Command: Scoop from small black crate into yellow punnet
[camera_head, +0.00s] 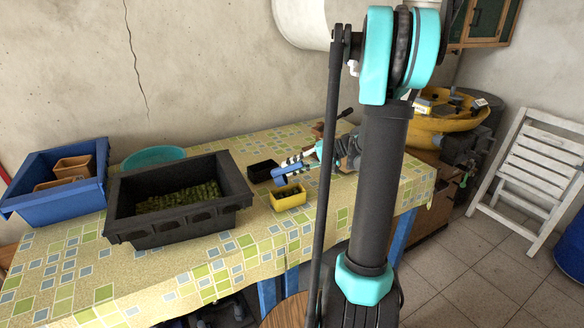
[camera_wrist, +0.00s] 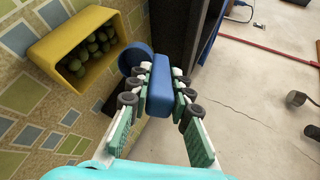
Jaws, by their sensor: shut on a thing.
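My gripper (camera_head: 297,161) is shut on the blue handle of a scoop (camera_head: 280,178), held above the table beside the yellow punnet. In the wrist view both fingers (camera_wrist: 158,95) clamp the handle, and the round blue scoop end (camera_wrist: 134,58) shows beyond it. Whether the scoop holds anything is hidden. The yellow punnet (camera_head: 290,203) stands upright on the table with several dark green round fruits in it; it also shows in the wrist view (camera_wrist: 52,50). The small black crate (camera_head: 263,172) stands just behind and left of the punnet; its contents are too dark to tell.
A large black crate (camera_head: 178,226) of green produce stands left of the punnet. A blue crate (camera_head: 50,201) with brown boxes and a teal bowl (camera_head: 152,156) are farther left. The patterned tabletop (camera_head: 240,264) is free in front of the punnet.

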